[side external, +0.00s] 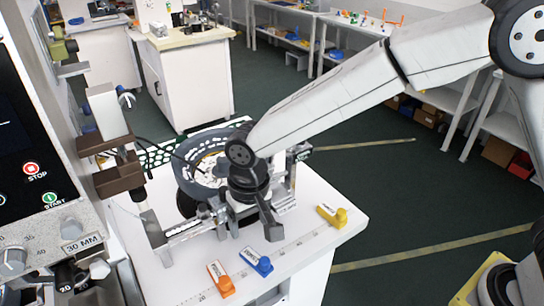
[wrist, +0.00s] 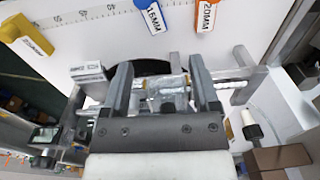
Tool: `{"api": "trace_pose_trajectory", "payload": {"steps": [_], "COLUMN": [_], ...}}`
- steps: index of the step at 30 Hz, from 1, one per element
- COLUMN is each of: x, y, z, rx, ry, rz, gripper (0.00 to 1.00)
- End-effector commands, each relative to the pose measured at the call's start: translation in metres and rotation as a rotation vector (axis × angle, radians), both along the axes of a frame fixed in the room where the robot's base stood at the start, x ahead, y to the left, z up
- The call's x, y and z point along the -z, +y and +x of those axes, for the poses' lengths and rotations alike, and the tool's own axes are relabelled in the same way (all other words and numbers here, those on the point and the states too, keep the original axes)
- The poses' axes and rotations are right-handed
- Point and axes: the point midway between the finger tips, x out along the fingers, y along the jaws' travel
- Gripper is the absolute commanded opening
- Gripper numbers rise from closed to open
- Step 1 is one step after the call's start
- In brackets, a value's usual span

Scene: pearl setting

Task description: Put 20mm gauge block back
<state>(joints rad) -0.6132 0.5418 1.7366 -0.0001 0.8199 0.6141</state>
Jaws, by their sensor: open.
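The 20mm gauge block has an orange handle (side external: 220,280) and a white label. It lies on the white table's front edge, beside the ruler scale. Its orange end and 20MM label also show at the top of the wrist view (wrist: 207,14). My gripper (side external: 243,217) is behind it and apart from it, down at a metal fixture (side external: 184,232). I cannot tell whether the fingers touch the cylinder.
A blue block (side external: 257,261) labelled 15MM and a yellow block (side external: 332,215) lie along the same scale. A dark round ring (side external: 190,165) stands behind the fixture. A machine panel (side external: 40,190) with START and STOP buttons rises at left.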

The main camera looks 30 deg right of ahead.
Motion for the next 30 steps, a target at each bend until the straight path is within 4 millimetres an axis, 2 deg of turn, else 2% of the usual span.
{"api": "trace_pose_trajectory", "payload": {"steps": [1, 8, 12, 18, 24, 30], "x": [-0.003, -0.006, -0.006, -0.002, 0.003, 0.005], "y": [-0.023, -0.117, -0.169, -0.231, -0.265, -0.274], "z": [0.002, -0.008, -0.026, -0.063, -0.096, -0.107], "rx": [0.009, 0.01, 0.01, 0.01, 0.006, 0.003], "ry": [-0.011, -0.066, -0.103, -0.154, -0.186, -0.197], "rz": [0.005, 0.017, 0.016, 0.001, -0.018, -0.025], "gripper": [0.78, 0.78, 0.78, 0.78, 0.78, 0.78]}}
